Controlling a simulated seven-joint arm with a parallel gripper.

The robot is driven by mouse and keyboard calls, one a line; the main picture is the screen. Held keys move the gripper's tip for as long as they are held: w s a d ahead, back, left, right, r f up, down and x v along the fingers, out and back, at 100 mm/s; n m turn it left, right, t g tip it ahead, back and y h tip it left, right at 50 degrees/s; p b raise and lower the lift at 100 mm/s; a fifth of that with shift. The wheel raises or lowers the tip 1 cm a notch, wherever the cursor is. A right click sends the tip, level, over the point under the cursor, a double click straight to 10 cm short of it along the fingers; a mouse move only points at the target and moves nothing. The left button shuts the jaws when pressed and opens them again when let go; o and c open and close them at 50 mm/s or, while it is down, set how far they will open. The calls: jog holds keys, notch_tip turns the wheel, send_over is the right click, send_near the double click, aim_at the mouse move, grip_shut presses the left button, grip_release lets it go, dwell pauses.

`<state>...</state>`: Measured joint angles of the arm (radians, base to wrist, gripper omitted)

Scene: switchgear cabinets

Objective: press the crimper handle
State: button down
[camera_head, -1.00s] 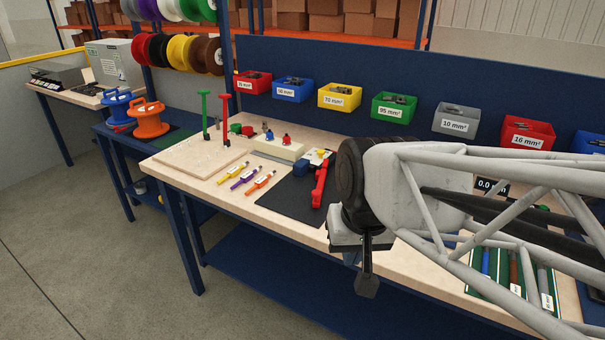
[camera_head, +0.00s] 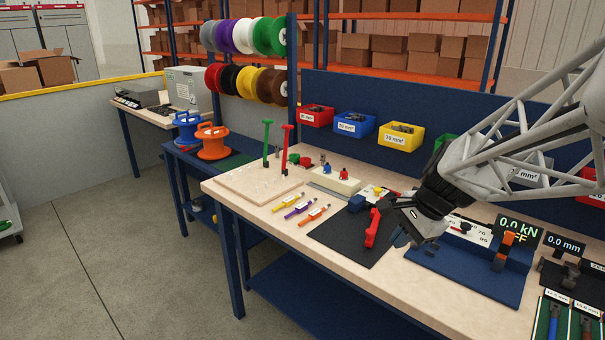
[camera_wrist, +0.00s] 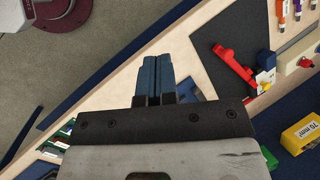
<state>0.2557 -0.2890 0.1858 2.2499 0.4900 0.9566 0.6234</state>
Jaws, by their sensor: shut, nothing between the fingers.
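The crimper (camera_head: 358,203) lies on a black mat (camera_head: 337,236), with a blue and yellow body and a red handle (camera_head: 372,229) pointing towards the table's front. In the wrist view the red handle (camera_wrist: 233,67) and the crimper's body (camera_wrist: 264,78) are right of my fingers. My gripper (camera_head: 400,238) is shut and empty, just right of the handle in the head view, apart from it. In the wrist view my gripper (camera_wrist: 156,77) shows two blue fingers side by side over bare wooden tabletop. Its height above the table is hard to tell.
Orange, purple and yellow tools (camera_head: 299,207) lie left of the mat. Upright green and red levers (camera_head: 286,146) stand on a wooden board. A blue test stand (camera_head: 470,270) with displays is right of my gripper. Coloured bins (camera_head: 401,136) line the back.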

jog(key=w+d+f+m+t+y, duration=0.1)
jog(key=w+d+f+m, duration=0.2)
jog(key=w+d+m, duration=0.2)
jog(key=w+d+f+m+t+y, duration=0.1)
jog(key=w+d+f+m, duration=0.2)
jog(key=w+d+m, duration=0.3)
jog(key=w+d, duration=0.2)
jog(key=w, duration=0.2)
jog(key=shift+f+m+y, duration=0.2)
jog(key=shift+m+y, duration=0.1)
jog(key=shift+y, duration=0.1)
jog(key=shift+w+f, duration=0.15)
send_near(372, 238)
jog(key=f, duration=0.2)
jog(key=a+f, duration=0.1)
jog(key=f, duration=0.1)
jog(key=shift+w, duration=0.25)
jog(key=shift+w+a+f, duration=0.1)
jog(key=shift+w+a, duration=0.55)
jog(key=shift+a, duration=0.3)
jog(key=shift+a, duration=0.1)
